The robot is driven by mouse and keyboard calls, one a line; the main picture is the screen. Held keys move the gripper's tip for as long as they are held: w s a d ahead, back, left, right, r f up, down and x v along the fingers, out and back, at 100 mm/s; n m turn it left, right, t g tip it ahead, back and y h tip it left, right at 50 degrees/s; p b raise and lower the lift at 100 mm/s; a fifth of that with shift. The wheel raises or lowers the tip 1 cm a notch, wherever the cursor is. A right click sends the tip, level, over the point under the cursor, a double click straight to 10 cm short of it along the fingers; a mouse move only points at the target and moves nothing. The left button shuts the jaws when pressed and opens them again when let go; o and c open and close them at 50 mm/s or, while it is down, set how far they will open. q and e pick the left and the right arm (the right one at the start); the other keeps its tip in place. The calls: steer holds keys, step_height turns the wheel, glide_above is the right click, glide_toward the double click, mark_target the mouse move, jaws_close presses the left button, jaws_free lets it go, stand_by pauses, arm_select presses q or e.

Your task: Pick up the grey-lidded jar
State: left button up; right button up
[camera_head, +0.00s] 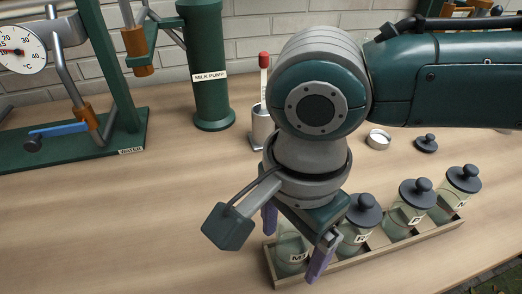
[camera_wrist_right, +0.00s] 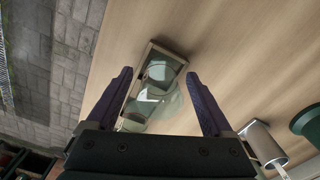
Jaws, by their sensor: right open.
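Several glass jars stand in a wooden tray (camera_head: 372,250); three show dark grey knobbed lids: one (camera_head: 360,222) by my right gripper, a middle one (camera_head: 414,205) and a right one (camera_head: 457,192). I cannot tell which is the grey-lidded jar. The leftmost jar (camera_head: 291,252), with a label starting "M", is partly hidden and shows no lid. My right gripper (camera_head: 295,246) is open above the tray's left end, its purple fingers on either side of that jar. In the wrist view clear glass (camera_wrist_right: 152,95) shows between the fingers. My left gripper is out of view.
A loose dark lid (camera_head: 426,143) and a small metal ring (camera_head: 379,139) lie on the table behind the tray. A metal cup (camera_head: 262,127) and the green milk pump (camera_head: 208,70) stand further back. The table's left front is clear.

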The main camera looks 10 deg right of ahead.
steer(key=shift+f, duration=0.3)
jaws_close()
stand_by(0.5)
